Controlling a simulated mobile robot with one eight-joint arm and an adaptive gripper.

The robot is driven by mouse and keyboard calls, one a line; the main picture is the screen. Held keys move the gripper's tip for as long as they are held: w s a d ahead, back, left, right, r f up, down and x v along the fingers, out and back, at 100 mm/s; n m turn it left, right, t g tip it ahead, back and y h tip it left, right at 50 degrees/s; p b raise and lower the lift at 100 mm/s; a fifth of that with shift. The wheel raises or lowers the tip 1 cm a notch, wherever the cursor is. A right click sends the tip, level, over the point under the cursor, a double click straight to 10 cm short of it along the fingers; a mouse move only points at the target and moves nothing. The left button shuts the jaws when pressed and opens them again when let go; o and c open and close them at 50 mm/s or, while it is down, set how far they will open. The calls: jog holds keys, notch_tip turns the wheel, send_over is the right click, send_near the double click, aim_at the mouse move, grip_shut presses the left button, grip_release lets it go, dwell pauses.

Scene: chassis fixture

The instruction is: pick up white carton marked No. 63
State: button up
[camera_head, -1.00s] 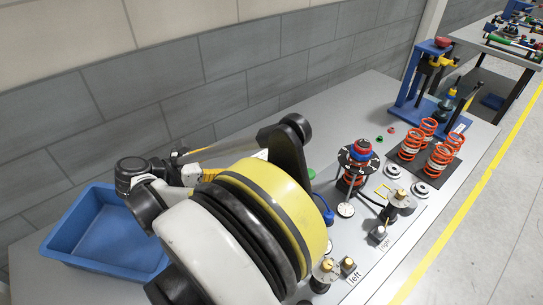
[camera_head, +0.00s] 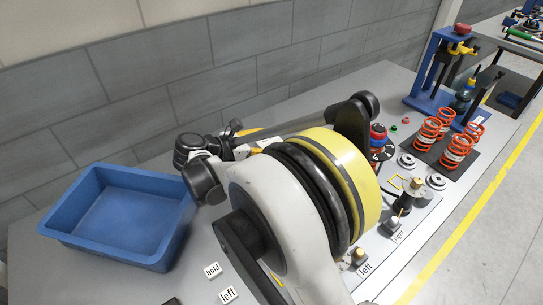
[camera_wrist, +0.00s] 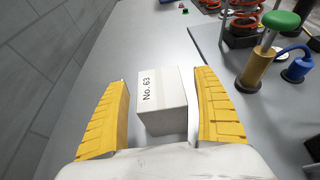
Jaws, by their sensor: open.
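The white carton (camera_wrist: 163,100) marked "No. 63" sits on the grey table in the wrist view. My gripper (camera_wrist: 162,105) is open, with one yellow finger on each side of the carton. A narrow gap shows at the left finger; the right finger is very close to the carton's right side, and I cannot tell if it touches. In the head view my arm hides the carton, and only a little of my gripper shows behind the arm.
A blue bin (camera_head: 120,215) stands at the left of the table. Orange springs (camera_head: 458,143) stand on a dark plate at the right. In the wrist view, a green-topped brass damper (camera_wrist: 262,55) and a blue part (camera_wrist: 297,67) stand right of the carton. A wall runs along the back.

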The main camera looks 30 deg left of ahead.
jog(key=c, duration=1.5)
jog(key=shift+r, duration=0.1)
